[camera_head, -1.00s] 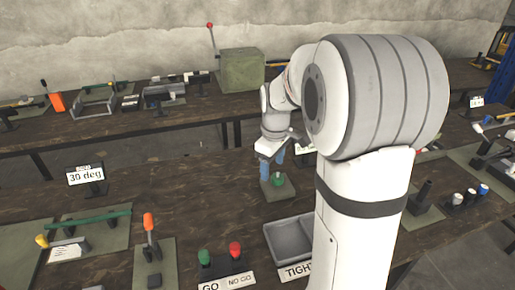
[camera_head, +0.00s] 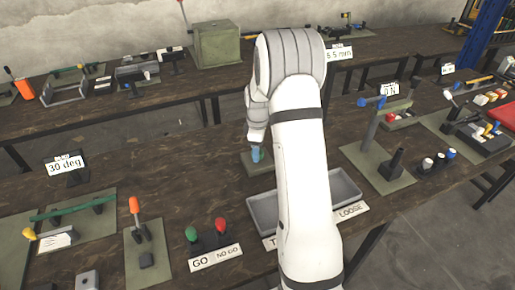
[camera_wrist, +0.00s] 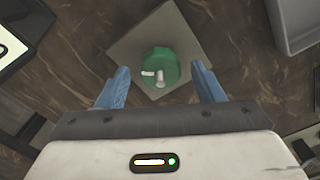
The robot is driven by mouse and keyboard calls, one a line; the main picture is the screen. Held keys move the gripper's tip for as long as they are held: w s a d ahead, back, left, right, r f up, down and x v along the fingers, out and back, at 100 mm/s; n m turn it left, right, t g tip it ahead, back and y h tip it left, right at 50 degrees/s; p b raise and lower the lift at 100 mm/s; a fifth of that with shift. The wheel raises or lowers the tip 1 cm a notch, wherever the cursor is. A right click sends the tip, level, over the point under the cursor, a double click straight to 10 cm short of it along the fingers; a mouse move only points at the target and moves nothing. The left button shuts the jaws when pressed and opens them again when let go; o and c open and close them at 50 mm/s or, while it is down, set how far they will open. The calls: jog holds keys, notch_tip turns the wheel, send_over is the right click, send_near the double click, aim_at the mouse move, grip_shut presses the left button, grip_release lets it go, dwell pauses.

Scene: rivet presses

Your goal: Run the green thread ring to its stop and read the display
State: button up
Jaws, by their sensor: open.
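A green ring (camera_wrist: 172,66) with a white mark and a short grey pin in its middle sits on a grey-green square plate (camera_wrist: 190,30) in the wrist view. My gripper (camera_wrist: 160,70) is open, with one blue finger to each side of the ring and a visible gap on both sides. In the head view my gripper (camera_head: 257,154) is low over the plate (camera_head: 262,169), and the ring is hidden there. A white panel in a black frame (camera_wrist: 12,52) shows at the wrist view's left edge; only part of a character is in view.
A grey two-part tray (camera_head: 263,209), labelled LOOSE at its right, stands in front of the plate, partly behind my arm. Green and red handles (camera_head: 206,232) stand behind GO and NO GO labels. A "30 deg" sign (camera_head: 65,166) stands at left.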

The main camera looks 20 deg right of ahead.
jog(key=shift+f, duration=0.4)
jog(key=shift+c, duration=0.5)
jog(key=c, duration=0.9)
jog(key=shift+o, duration=0.2)
jog(key=shift+m, duration=0.3)
